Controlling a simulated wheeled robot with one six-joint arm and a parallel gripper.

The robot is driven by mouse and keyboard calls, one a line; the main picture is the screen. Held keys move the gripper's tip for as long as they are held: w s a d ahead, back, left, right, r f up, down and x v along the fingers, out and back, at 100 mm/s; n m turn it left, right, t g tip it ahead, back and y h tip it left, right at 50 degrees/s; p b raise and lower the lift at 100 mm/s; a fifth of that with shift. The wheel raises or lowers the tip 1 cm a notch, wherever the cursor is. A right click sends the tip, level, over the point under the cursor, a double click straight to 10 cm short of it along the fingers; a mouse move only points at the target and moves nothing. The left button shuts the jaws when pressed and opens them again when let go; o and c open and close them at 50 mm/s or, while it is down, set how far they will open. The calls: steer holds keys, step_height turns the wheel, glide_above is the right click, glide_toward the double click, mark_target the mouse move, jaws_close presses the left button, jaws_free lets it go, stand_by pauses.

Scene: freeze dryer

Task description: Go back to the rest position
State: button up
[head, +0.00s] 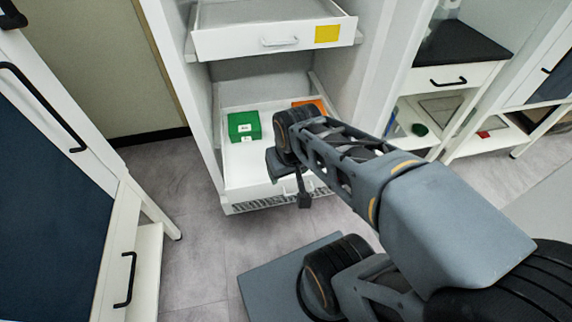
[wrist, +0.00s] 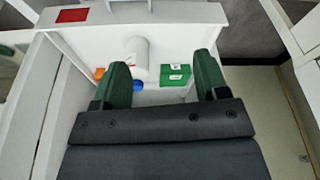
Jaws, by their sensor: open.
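My gripper (wrist: 160,82) is open, its two green fingers apart and nothing held between them in the wrist view. In the head view my arm reaches to the front of the pulled-out lower drawer (head: 235,190); the fingertips there are mostly hidden. The drawer's handle (head: 290,187) shows beside the gripper. In the drawer stand a green box (head: 243,125) with white labels and an orange thing (head: 310,104), partly behind my arm. The green box also shows beyond my fingers in the wrist view (wrist: 175,75).
An upper drawer (head: 260,43) with a yellow square is pulled out above. A cabinet (head: 60,190) with black handles stands at left. Shelves and a black worktop (head: 455,50) are at right. A blue thing (wrist: 138,84) shows between my fingers' far side. Grey floor (head: 185,250) is clear at front left.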

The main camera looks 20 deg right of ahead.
steer(key=w+p+v, duration=0.3)
steer(key=p+v, duration=1)
steer(key=v, duration=0.1)
steer(key=w+r+p+v, duration=0.1)
steer(key=w+p+v, duration=0.2)
steer(key=p+v, duration=1)
steer(key=shift+w+a+r+t+p, duration=0.15)
steer(key=shift+r+t+p, duration=0.3)
steer(key=shift+r, duration=0.25)
steer(key=shift+c, duration=0.4)
